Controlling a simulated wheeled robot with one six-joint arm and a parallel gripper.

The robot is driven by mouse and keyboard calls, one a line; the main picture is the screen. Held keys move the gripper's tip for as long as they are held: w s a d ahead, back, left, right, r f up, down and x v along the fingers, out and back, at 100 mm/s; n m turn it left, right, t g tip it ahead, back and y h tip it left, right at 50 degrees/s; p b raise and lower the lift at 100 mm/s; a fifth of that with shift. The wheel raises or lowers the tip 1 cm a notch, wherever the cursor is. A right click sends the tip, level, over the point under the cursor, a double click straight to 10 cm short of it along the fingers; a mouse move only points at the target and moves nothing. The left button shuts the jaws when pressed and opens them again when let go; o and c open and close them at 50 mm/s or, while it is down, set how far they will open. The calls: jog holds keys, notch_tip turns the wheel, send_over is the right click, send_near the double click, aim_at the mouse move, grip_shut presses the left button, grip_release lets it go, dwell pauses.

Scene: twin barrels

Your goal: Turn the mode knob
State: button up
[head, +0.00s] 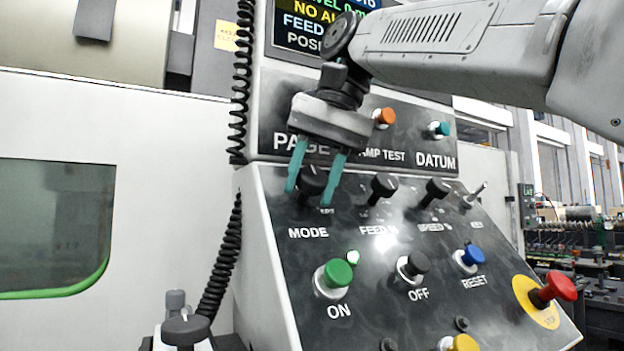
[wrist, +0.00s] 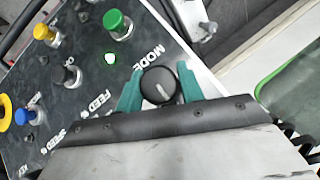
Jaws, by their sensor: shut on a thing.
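The mode knob (head: 312,183) is a round black knob above the word MODE on the sloped control panel. My gripper (head: 316,187) reaches down to it from above, with one teal finger on each side of the knob. In the wrist view the knob (wrist: 159,86) sits between the teal fingertips of my gripper (wrist: 158,90), and its pale pointer line shows on its face. The fingers are shut on it. In the head view the fingers and gripper body partly cover the knob and the scale marks around it.
To the right are the feed knob (head: 382,187), the speed knob (head: 434,192) and a key switch (head: 474,196). Below are a green ON button (head: 337,273), a black OFF button (head: 413,265), a blue RESET button (head: 469,257) and a red stop button (head: 555,288). A coiled black cable (head: 225,260) hangs at the left.

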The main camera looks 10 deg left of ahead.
dwell(0.4)
jog(key=o, duration=1)
jog(key=shift+r, duration=0.1)
